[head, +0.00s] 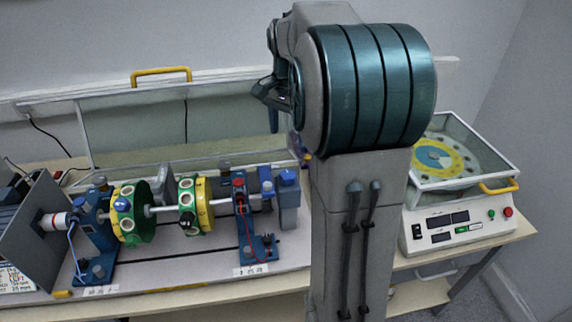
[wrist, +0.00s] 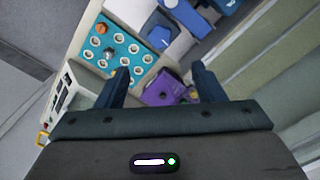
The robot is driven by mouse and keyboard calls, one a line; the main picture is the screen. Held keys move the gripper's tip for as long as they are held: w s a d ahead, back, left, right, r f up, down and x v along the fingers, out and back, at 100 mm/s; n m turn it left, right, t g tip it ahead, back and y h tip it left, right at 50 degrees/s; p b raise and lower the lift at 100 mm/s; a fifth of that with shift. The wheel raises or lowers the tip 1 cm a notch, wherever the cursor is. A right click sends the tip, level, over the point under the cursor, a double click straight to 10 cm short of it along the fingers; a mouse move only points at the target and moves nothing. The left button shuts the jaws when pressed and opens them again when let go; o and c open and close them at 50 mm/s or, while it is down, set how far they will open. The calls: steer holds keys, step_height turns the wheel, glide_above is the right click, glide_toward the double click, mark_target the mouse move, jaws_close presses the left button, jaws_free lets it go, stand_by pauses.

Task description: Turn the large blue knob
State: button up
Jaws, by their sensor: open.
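A large blue knob (head: 288,177) sits on top of a blue-grey block at the right end of the shaft rig, just left of my arm in the head view. In the wrist view, a blue knob-like part (wrist: 159,38) shows beyond the fingertips, near the top; I cannot tell surely that it is the same knob. My gripper (wrist: 160,76) is open and empty, its two dark fingers apart. A purple block (wrist: 163,88) lies in view between and beyond the fingers, apparently not held. In the head view my arm hides most of the gripper.
A teal panel (wrist: 109,48) with several round sockets and a brown peg is left of the fingers. The rig has green-yellow discs (head: 133,212) on a shaft. A raised clear cover (head: 130,125) stands behind it. A white control box (head: 455,231) is right of my arm.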

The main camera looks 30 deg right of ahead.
mark_target(288, 174)
step_height(288, 174, down, 13)
steer(key=shift+f+p, duration=0.1)
steer(key=shift+p, duration=0.65)
steer(key=c, duration=1)
